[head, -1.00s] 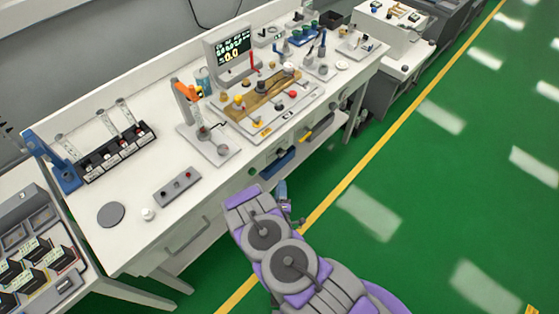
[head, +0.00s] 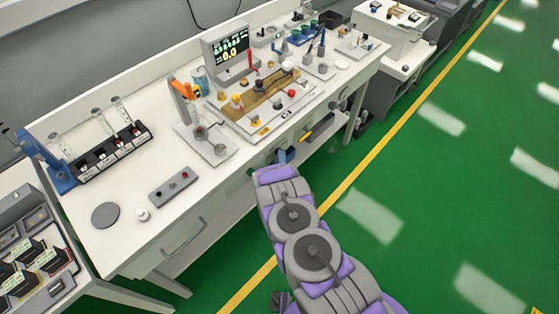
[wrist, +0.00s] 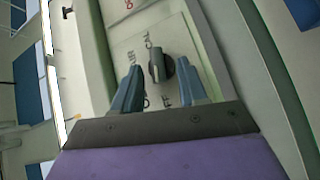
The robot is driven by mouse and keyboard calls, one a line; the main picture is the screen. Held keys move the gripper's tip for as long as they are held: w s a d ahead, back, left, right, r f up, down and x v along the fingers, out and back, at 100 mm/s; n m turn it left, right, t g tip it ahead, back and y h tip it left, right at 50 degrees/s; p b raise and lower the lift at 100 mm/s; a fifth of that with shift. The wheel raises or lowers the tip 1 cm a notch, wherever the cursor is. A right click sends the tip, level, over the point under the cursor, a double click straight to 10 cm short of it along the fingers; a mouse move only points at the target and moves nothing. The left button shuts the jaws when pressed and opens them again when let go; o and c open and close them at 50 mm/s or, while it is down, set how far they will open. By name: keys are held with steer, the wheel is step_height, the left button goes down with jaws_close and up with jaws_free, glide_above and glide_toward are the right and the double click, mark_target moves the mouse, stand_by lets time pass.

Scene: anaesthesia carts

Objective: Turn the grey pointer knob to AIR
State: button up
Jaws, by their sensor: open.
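The grey pointer knob (wrist: 156,68) sits on a pale panel (wrist: 118,38) in the wrist view. Lettering around it is partly legible: CAL reads above it, and a word ending in R is at its upper left, beside a finger. More letters below are partly covered by the fingers. My gripper (wrist: 160,78) is open, with one blue-grey finger on each side of the knob. I cannot tell whether either finger touches it. In the head view my purple and grey arm (head: 300,225) reaches to the bench front and hides the knob.
The white bench (head: 140,235) carries a display (head: 229,50), a wooden board with fittings, and a small grey box (head: 172,188). A drawer handle (head: 188,238) is left of my arm. Green floor (head: 420,200) is free on the right.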

steer(key=shift+c, duration=0.3)
steer(key=shift+a, duration=0.1)
jaws_close()
steer(key=shift+r, duration=0.15)
